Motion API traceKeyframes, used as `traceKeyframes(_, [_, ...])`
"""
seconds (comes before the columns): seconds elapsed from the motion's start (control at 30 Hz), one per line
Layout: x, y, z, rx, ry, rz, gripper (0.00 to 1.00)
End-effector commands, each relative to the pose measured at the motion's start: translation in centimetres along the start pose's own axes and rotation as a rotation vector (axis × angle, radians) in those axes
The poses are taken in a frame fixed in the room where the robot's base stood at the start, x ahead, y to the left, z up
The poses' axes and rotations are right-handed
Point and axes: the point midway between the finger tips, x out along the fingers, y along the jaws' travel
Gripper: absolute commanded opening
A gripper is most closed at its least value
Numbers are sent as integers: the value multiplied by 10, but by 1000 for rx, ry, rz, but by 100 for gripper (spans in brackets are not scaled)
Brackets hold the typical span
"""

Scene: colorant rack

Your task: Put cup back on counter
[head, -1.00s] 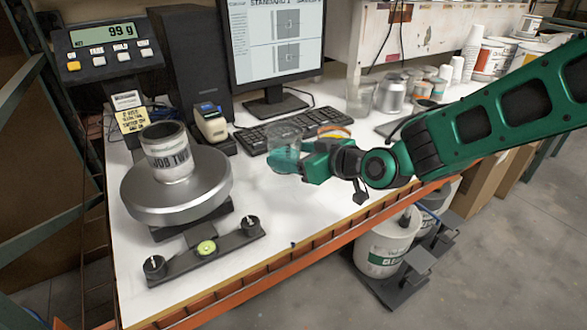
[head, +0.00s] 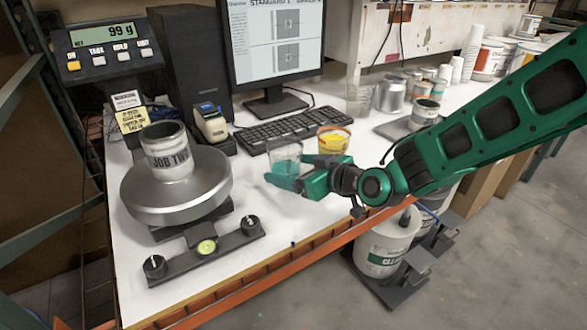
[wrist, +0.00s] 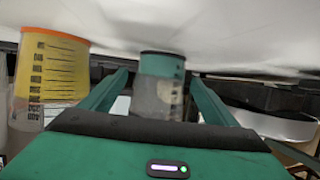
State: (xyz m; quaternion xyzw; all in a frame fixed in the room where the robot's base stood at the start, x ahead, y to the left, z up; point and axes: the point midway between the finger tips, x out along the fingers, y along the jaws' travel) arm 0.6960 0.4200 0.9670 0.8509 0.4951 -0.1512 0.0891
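The cup is a clear, see-through cup (head: 285,158), upright over the counter (head: 262,228) in front of the keyboard. My gripper (head: 283,183) reaches in from the right with its fingers around the cup's lower part. In the wrist view the cup (wrist: 160,98) is between the two fingertips, which lie close against its sides. The wrist picture is upside down, with the cup's dark-edged base toward the counter. I cannot tell whether the base touches the counter.
A cup with yellow contents (head: 333,141) stands just behind my gripper. The keyboard (head: 288,128) lies behind both cups. Bare counter lies between the scale and my gripper.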

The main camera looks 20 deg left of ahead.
Motion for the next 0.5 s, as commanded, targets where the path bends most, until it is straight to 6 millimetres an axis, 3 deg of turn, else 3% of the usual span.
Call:
traceKeyframes(0.27, [-3, 0, -3, 0, 1, 1, 82])
traceKeyframes(0.5, [-40, 1, -3, 0, 1, 4, 82])
